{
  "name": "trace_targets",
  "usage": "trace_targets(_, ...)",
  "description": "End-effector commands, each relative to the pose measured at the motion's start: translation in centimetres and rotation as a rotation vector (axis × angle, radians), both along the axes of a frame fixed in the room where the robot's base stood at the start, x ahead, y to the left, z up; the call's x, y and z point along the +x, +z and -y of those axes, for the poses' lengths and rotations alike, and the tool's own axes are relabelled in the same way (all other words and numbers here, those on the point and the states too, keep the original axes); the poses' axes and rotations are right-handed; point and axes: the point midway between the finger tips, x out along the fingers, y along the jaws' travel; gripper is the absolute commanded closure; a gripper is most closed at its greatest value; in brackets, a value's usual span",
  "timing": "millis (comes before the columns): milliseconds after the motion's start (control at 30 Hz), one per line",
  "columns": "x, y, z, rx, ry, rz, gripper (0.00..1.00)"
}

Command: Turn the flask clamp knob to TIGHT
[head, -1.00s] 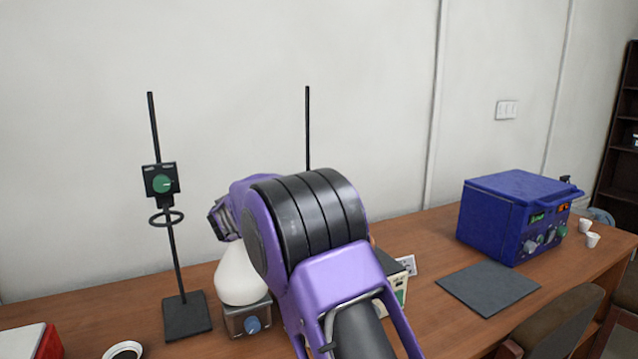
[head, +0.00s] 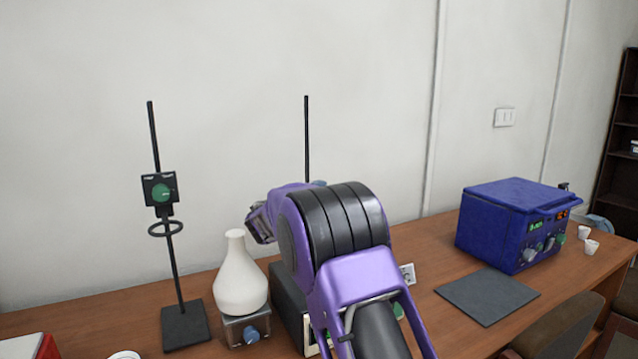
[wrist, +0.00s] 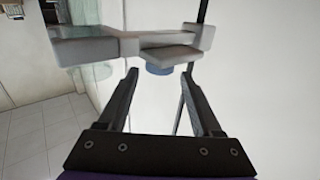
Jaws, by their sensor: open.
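My gripper (wrist: 160,92) is open and empty. In the head view the gripper (head: 258,224) is up near the wall, right of the left stand. On that stand, a green round knob (head: 161,193) sits on a dark plate (head: 149,184) with small white marks, too small to read. In the wrist view a grey clamp-like piece (wrist: 95,48) crosses in front of the fingers, with a blue knob (wrist: 159,70) under it between the fingertips, apparently apart from them. I cannot tell which knob is the flask clamp's.
The left stand (head: 184,328) carries a ring (head: 165,229) below the green knob. A white flask (head: 240,282) stands on a small box with a blue dial (head: 251,334). A second rod (head: 307,135) rises behind my arm. A blue furnace (head: 500,222) and dark mat (head: 487,297) are right.

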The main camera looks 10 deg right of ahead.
Motion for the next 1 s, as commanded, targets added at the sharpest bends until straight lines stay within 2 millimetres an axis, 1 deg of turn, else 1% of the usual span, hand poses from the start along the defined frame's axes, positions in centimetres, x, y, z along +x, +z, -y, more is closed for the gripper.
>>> trace_targets(33,0.9,0.1,0.7,0.000,-0.003,0.000,0.33)
trace_targets(100,2.0,0.1,1.3,0.001,-0.003,0.000,0.33)
trace_targets(300,4.1,0.0,2.5,0.001,-0.001,0.000,0.33)
trace_targets(500,4.8,0.0,3.0,0.001,-0.001,-0.001,0.33)
trace_targets(767,4.9,0.0,3.0,0.001,-0.001,-0.001,0.33)
trace_targets(800,4.9,0.0,3.0,0.001,-0.001,-0.001,0.41)
trace_targets(867,4.9,0.0,3.0,0.001,-0.001,-0.001,0.52)
trace_targets(1000,4.8,0.0,3.0,0.000,-0.001,0.000,0.77)
